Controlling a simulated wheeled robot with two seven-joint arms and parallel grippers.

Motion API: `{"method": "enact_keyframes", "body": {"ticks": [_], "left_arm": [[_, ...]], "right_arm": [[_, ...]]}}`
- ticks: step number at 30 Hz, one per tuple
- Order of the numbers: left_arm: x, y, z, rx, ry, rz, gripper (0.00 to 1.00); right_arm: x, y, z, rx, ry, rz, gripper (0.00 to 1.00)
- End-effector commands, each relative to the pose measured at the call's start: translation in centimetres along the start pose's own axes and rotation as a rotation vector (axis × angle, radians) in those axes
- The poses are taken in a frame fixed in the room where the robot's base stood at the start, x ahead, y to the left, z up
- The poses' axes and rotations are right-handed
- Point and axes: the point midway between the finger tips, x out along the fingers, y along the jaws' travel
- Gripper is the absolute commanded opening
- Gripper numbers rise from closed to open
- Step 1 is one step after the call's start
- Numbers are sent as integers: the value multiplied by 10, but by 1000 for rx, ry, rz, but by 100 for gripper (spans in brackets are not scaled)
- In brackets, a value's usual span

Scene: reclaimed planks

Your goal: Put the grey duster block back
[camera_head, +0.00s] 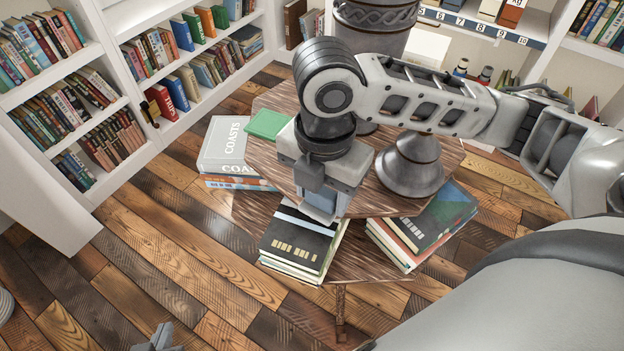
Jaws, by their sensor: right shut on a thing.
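My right gripper (322,208) points down over the round plank table (290,100), just above and behind the dark-covered book stack (300,240). It is shut on a small blue-grey block, most likely the grey duster block (321,200). Its fingers and palm hide most of the block. I cannot tell whether the block touches the books beneath. A small grey pronged part at the bottom left edge seems to be my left gripper (158,339); it is cut off, and its opening cannot be told.
A grey COASTS book (222,140) and a green book (268,123) lie left of the gripper. A grey bell-shaped metal base (411,170) stands close to its right. Another book stack (425,225) sits front right. Shelves (170,55) line the back; floor at left is clear.

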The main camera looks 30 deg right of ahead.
Motion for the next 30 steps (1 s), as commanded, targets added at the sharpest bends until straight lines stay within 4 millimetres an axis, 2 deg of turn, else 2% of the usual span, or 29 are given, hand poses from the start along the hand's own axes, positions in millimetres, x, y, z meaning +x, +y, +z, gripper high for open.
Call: {"method": "enact_keyframes", "body": {"ticks": [5,11,15,19,27,30], "left_arm": [[0,0,0,-1,3,1,0],[-1,1,-2,-2,7,2,0],[-1,1,0,-3,5,3,0],[-1,2,3,-4,0,4,0],[0,2,5,-4,-3,6,0],[-8,2,-5,-2,-5,5,0]], "right_arm": [[14,19,25,10,0,-2,32],[36,49,64,10,0,-1,32],[61,64,84,7,0,-2,32],[78,73,95,4,1,0,32],[99,84,109,5,0,0,32],[110,83,109,3,2,-4,32]]}}
